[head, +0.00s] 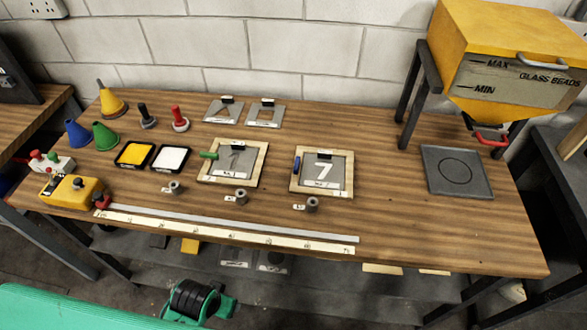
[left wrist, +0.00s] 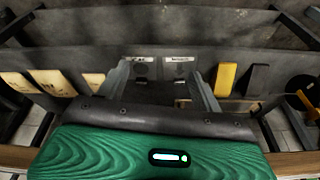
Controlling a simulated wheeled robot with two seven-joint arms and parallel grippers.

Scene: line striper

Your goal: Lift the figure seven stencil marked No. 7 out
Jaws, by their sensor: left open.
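The figure seven stencil (head: 340,172) is a grey plate with a white-looking 7, a black knob at its top and a small label below. It lies in a wooden frame (head: 294,182) with a blue handle, right of the table's middle. A similar framed stencil (head: 221,167) with a green handle lies to its left; its figure is dark and hard to read. My left gripper (left wrist: 162,78) is open and empty in the left wrist view, near the table's front edge with the lower shelf behind it. My right gripper is not in view.
Two small grey stencils (head: 223,117) lie behind the frames. Grey cylinders (head: 312,205) and a long pale ruler (head: 230,235) lie in front. Cones (head: 112,104) and paint trays (head: 170,158) stand left.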

